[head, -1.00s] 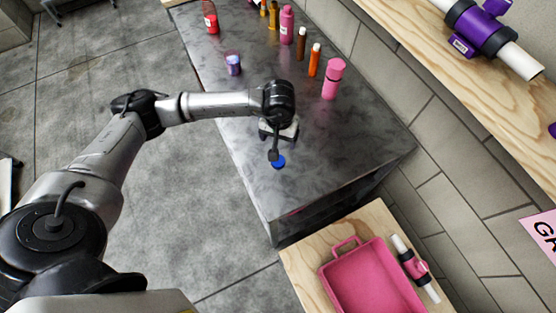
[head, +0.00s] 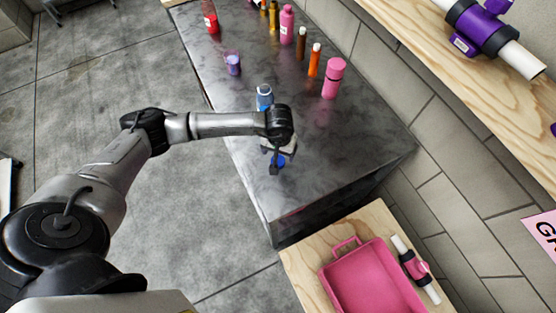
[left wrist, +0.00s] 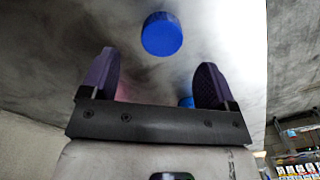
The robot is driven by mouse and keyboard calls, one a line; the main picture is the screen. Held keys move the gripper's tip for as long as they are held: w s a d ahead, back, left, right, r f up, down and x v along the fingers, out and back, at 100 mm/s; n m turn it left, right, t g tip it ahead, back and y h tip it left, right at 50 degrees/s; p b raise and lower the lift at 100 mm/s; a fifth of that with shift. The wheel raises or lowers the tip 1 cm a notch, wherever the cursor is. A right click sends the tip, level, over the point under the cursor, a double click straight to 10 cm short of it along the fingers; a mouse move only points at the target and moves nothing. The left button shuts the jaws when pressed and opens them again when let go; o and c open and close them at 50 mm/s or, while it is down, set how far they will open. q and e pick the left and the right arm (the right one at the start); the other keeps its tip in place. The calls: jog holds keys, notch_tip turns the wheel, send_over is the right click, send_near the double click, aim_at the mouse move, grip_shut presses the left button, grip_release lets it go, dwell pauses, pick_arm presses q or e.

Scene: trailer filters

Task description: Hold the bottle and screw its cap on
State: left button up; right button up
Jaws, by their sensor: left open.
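A blue round cap (head: 281,161) lies on the dark grey metal tabletop in the head view, partly covered by my left gripper (head: 277,160). A small bottle with blue on it (head: 264,97) stands just behind my left wrist. My left gripper is open and empty above the tabletop. In the left wrist view a blue disc (left wrist: 162,34), which looks like the cap, lies beyond the purple fingertips (left wrist: 155,78). A smaller blue shape (left wrist: 186,102) shows beside the right-hand finger, mostly hidden; I cannot tell what it is. My right gripper is out of view.
A pink bottle (head: 332,78), an orange one (head: 314,60) and several others stand along the wall side of the metal table (head: 340,150). A small purple jar (head: 233,64) stands near the left edge. A pink tray (head: 345,275) sits on a wooden surface in front.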

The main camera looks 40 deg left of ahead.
pick_arm(q)
jog(key=shift+s+a+f, duration=0.1)
jog(key=shift+f, duration=2.5)
jog(key=shift+c, duration=0.2)
jog(key=c, duration=1)
jog(key=shift+o, duration=0.2)
jog(key=shift+r, duration=0.15)
notch_tip(320, 180, up, 4)
jog(key=d+r, duration=0.6)
jog(key=d, duration=0.5)
jog(key=shift+s+d+r, duration=0.35)
jog(key=shift+s+r, duration=0.05)
